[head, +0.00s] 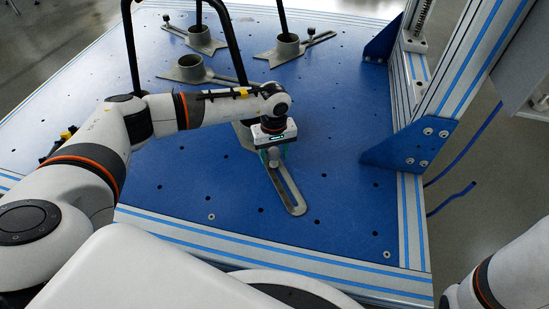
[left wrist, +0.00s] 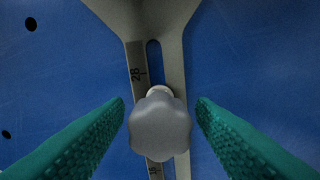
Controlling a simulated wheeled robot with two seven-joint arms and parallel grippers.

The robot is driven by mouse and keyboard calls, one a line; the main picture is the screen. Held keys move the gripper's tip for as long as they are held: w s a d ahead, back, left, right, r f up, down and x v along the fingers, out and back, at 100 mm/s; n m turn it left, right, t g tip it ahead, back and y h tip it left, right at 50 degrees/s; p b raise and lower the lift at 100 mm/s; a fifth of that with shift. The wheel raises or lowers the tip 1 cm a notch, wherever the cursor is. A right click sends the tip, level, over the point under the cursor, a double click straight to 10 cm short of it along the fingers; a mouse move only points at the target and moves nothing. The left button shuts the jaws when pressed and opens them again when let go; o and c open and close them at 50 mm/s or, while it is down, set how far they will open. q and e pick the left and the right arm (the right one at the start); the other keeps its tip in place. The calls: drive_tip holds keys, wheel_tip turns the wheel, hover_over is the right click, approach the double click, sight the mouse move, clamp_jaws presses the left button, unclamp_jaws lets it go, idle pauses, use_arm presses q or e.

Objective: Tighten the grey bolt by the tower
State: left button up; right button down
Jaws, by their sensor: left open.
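The grey bolt (left wrist: 160,126) has a lobed knob head and sits in the slot of a grey slotted plate (left wrist: 136,62). In the head view the plate (head: 290,192) lies on the blue board near the tower (head: 402,90), and the bolt (head: 273,159) is mostly hidden under my left gripper (head: 272,153). In the left wrist view the green fingers of my left gripper (left wrist: 160,112) are open, one on each side of the knob, with a gap to it on both sides. My right gripper is out of view.
Other grey clamps with round sockets (head: 190,67) stand at the back of the blue board (head: 225,180). Black chair legs (head: 131,50) rise behind and beside my left arm. A blue bracket (head: 410,145) at the tower's foot lies right of the gripper. The board's front right is clear.

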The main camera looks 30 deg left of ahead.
use_arm(q)
drive_tip(key=shift+r+n+p, duration=0.2)
drive_tip(key=shift+n+p, duration=0.5)
drive_tip(key=shift+n, duration=0.1)
drive_tip(key=shift+n+p, duration=0.4)
drive_tip(key=shift+n, duration=0.5)
drive_tip(key=shift+f+n, duration=0.2)
drive_tip(key=shift+n, duration=0.1)
